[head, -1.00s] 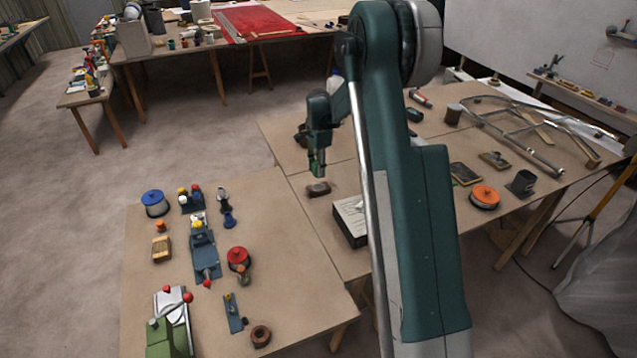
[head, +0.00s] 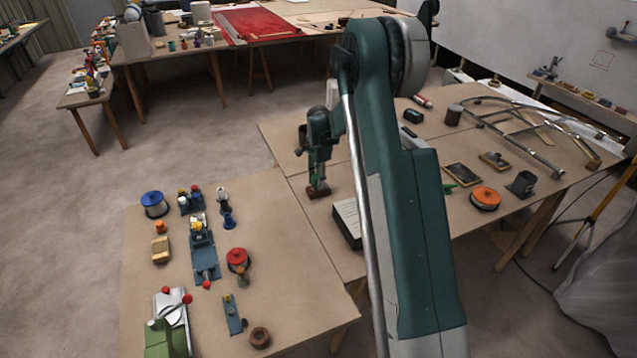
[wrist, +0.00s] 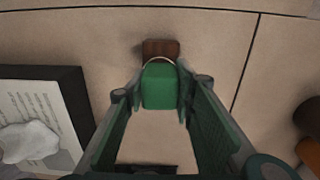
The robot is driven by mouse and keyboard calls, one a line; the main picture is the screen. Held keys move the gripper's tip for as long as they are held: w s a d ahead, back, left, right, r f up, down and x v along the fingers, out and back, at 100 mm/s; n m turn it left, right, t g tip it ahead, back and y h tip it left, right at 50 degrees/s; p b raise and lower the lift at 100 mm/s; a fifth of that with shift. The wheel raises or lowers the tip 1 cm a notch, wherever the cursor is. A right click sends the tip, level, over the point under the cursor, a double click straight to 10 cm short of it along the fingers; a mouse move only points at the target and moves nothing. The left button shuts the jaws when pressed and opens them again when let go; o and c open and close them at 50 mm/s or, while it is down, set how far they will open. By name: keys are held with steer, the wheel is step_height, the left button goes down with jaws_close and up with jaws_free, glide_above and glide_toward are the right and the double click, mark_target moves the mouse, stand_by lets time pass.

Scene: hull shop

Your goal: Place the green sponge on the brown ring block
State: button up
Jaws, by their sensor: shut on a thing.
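The green sponge (wrist: 159,87) is held between the fingertips of my gripper (head: 318,180) in the wrist view. My gripper is shut on it. The brown ring block (head: 319,192) lies on the work table below the gripper. In the wrist view the block (wrist: 160,47) shows just beyond the sponge, with a thin pale curved line between them. The sponge hides the block's near part. In the head view the gripper tip and sponge are right at the block's top; I cannot tell whether they touch.
A dark box with a printed white top (head: 348,221) stands close, right of the block in the head view. It shows at left in the wrist view (wrist: 70,95). A table seam (wrist: 243,65) runs nearby. An orange-topped disc (head: 485,197) lies farther right. Table left of the block is clear.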

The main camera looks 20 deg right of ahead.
steer(key=shift+f, duration=0.2)
steer(key=shift+f, duration=0.2)
steer(key=o, duration=0.7)
steer(key=shift+o, duration=0.2)
steer(key=shift+r, duration=0.15)
step_height(320, 180, up, 12)
steer(key=shift+r+p, duration=0.1)
steer(key=shift+p, duration=0.45)
stand_by(0.3)
